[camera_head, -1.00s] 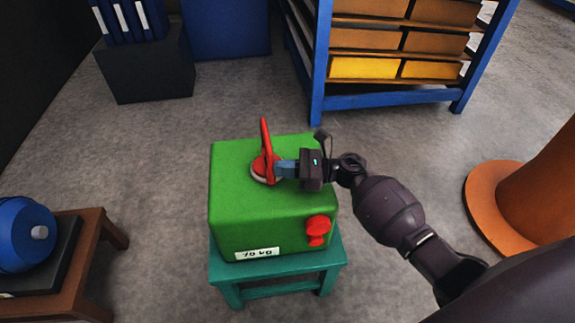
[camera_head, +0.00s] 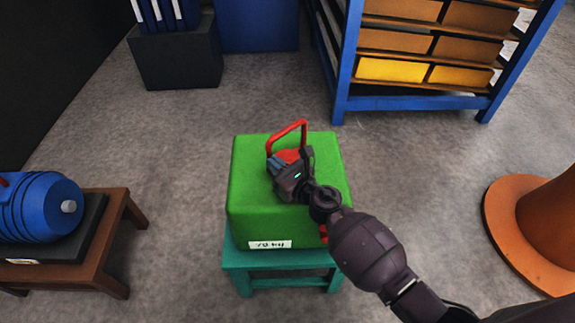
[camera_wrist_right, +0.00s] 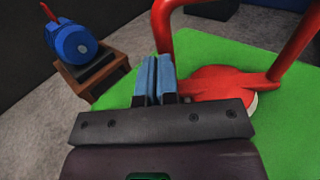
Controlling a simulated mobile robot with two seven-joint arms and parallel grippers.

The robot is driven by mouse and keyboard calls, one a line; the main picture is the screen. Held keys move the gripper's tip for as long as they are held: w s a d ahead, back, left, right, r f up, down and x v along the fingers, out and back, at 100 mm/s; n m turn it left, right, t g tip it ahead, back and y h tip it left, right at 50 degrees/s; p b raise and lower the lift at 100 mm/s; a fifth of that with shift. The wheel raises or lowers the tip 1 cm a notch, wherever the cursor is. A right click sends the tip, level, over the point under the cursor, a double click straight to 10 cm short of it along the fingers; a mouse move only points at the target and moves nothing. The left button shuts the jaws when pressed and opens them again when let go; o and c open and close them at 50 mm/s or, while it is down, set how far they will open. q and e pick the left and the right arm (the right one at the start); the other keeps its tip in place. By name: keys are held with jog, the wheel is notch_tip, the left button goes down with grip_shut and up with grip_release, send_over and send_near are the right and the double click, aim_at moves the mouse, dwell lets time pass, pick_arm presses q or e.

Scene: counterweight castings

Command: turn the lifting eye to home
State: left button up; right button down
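The red lifting eye (camera_head: 288,135) stands upright on top of a green casting (camera_head: 250,205). Its loop and round red base (camera_wrist_right: 222,84) also show in the right wrist view. My right gripper (camera_head: 278,165) is at the eye's base, low by one leg of the loop. In the wrist view, its blue fingers (camera_wrist_right: 154,72) are close together with only a thin gap, and the leg passes down behind their tips. They look in contact with the leg, but I cannot be sure. I see no home mark; part of the casting's top is hidden. My left gripper is out of view.
The casting sits on a teal stool (camera_head: 285,260), with a white label (camera_head: 269,244) and a mostly hidden red knob on its front. A brown table (camera_head: 120,235) with a blue casting (camera_head: 40,205) is left. A blue shelf (camera_head: 340,75) stands behind.

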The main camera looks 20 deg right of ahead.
jog(key=shift+w+a, duration=0.4)
jog(key=shift+a, duration=0.2)
jog(key=m+h, duration=0.1)
jog(key=m+t+h, duration=0.1)
jog(key=m+h, duration=0.1)
jog(key=h, duration=0.1)
jog(key=shift+w+a+t, duration=0.35)
jog(key=shift+t, duration=0.05)
jog(key=shift+w+a+m+h, duration=0.1)
jog(key=shift+w+m+h, duration=0.25)
jog(key=shift+h, duration=0.35)
jog(key=shift+w+a+m+h, duration=0.1)
jog(key=shift+w+m+h, duration=0.1)
jog(key=shift+m+h, duration=0.4)
jog(key=shift+w+a+t+h, duration=0.15)
jog(key=shift+w, duration=0.3)
jog(key=shift+w+a+t+h, duration=0.15)
jog(key=shift+w, duration=0.3)
jog(key=shift+w, duration=0.1)
